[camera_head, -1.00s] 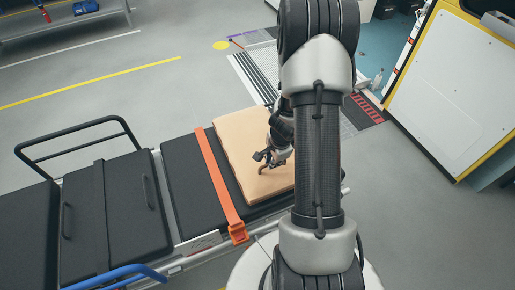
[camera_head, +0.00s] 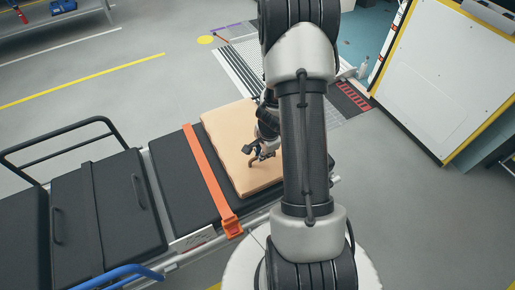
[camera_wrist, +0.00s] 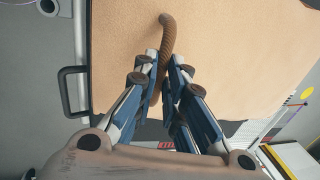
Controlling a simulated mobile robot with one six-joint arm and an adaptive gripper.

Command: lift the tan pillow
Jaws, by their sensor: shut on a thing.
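The tan pillow (camera_head: 222,142) is a flat, square-edged block at the right end of a black stretcher (camera_head: 172,180). It also fills the upper part of the wrist view (camera_wrist: 230,60). A brown, curved, cord-like handle (camera_wrist: 168,32) stands out on its face. My gripper (camera_wrist: 166,62) is shut on this handle, with a finger on each side of it. In the head view my gripper (camera_head: 256,155) is over the pillow's right part, and my arm hides the pillow's right edge. I cannot tell whether the pillow is clear of the stretcher.
An orange strap (camera_head: 208,178) crosses the stretcher just left of the pillow. A black rail (camera_head: 62,145) rises at the stretcher's far side, and a blue rail (camera_head: 115,274) lies in front. A ramp (camera_head: 262,70) lies behind.

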